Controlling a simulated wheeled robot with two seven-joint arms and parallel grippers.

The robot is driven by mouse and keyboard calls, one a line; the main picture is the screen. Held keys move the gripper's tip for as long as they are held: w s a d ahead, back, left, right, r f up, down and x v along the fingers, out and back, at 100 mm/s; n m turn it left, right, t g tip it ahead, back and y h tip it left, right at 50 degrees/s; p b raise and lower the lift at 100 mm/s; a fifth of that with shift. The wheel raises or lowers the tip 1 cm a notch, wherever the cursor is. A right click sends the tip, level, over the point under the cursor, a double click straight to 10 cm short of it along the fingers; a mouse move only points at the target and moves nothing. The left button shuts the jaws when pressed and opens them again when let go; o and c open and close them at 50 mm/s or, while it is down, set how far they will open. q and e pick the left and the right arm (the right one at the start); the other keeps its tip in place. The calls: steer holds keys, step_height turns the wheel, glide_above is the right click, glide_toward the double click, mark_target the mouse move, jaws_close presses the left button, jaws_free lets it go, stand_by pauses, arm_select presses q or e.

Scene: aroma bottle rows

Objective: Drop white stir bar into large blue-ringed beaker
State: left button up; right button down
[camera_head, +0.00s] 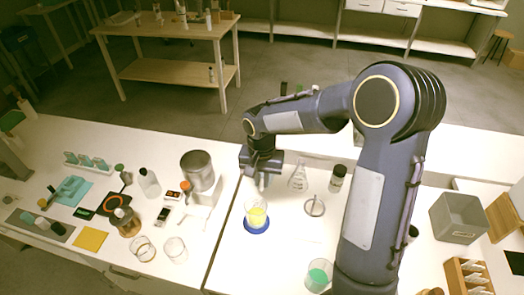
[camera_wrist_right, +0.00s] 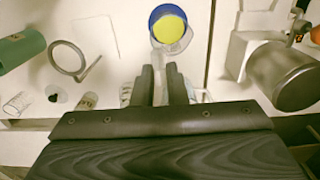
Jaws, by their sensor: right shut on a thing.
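The large beaker (camera_head: 256,214) is clear glass with yellow liquid inside and a blue ring around its base. It stands upright on the white bench, and it also shows at the top of the right wrist view (camera_wrist_right: 170,28). My right gripper (camera_head: 262,178) is just above and behind the beaker in the head view. In the right wrist view its two dark fingers (camera_wrist_right: 160,72) are close together, just short of the beaker. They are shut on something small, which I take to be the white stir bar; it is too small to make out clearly. My left gripper is not in view.
A metal pot (camera_head: 198,171) stands left of the beaker. A conical flask (camera_head: 298,178), a metal ring (camera_head: 314,206) and a dark-capped bottle (camera_head: 338,178) stand to the right. A beaker with green liquid (camera_head: 319,275) is nearer the front. Bare bench lies around the blue ring.

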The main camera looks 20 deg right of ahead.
steer(key=shift+w+d, duration=0.1)
steer(key=shift+w, duration=0.05)
steer(key=shift+f+b, duration=0.55)
steer(key=shift+b, duration=0.05)
step_height(320, 180, down, 5)
steer(key=b, duration=0.3)
steer(key=shift+r, duration=0.2)
steer(key=c, duration=1.4)
jaws_free()
steer(key=shift+o, duration=0.2)
